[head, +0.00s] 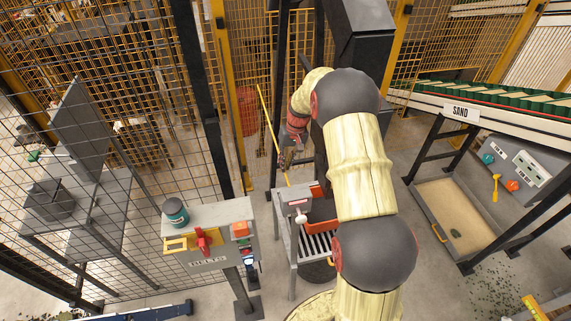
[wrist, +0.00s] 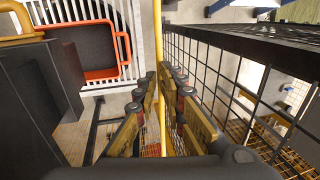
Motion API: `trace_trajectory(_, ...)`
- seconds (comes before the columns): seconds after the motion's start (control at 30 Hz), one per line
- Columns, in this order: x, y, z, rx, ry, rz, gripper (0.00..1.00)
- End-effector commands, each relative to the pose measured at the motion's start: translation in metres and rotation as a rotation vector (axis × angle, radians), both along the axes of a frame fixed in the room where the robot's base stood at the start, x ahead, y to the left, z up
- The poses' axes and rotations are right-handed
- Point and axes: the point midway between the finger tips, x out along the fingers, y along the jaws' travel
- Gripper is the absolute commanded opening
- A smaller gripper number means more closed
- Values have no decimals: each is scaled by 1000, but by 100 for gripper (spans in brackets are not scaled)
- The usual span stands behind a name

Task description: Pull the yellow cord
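The yellow cord (head: 267,110) is a thin, taut line in the head view, slanting down to my gripper (head: 287,158) and showing again just below it. In the wrist view the cord (wrist: 157,45) runs down the picture between the two fingers of my gripper (wrist: 165,80). The fingers stand apart with a gap between them. The cord lies nearer the left finger, and I cannot tell whether it touches it. My arm hides part of the area right of the gripper in the head view.
A grey stand with an orange-red tray (wrist: 84,50) and white slats is close beside the gripper. Mesh fencing (wrist: 240,80) is on the other side. A BELTS control box (head: 208,240) stands left. The SAND conveyor (head: 490,105) is right.

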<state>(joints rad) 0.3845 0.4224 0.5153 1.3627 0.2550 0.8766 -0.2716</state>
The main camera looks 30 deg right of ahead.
Motion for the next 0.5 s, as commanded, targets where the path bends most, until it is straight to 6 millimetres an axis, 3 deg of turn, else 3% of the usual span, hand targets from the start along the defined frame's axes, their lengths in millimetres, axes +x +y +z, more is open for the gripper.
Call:
trace_trajectory(0.2,-1,1,-3,2,5,0,26)
trace_trajectory(0.5,-2,1,-2,1,5,0,26)
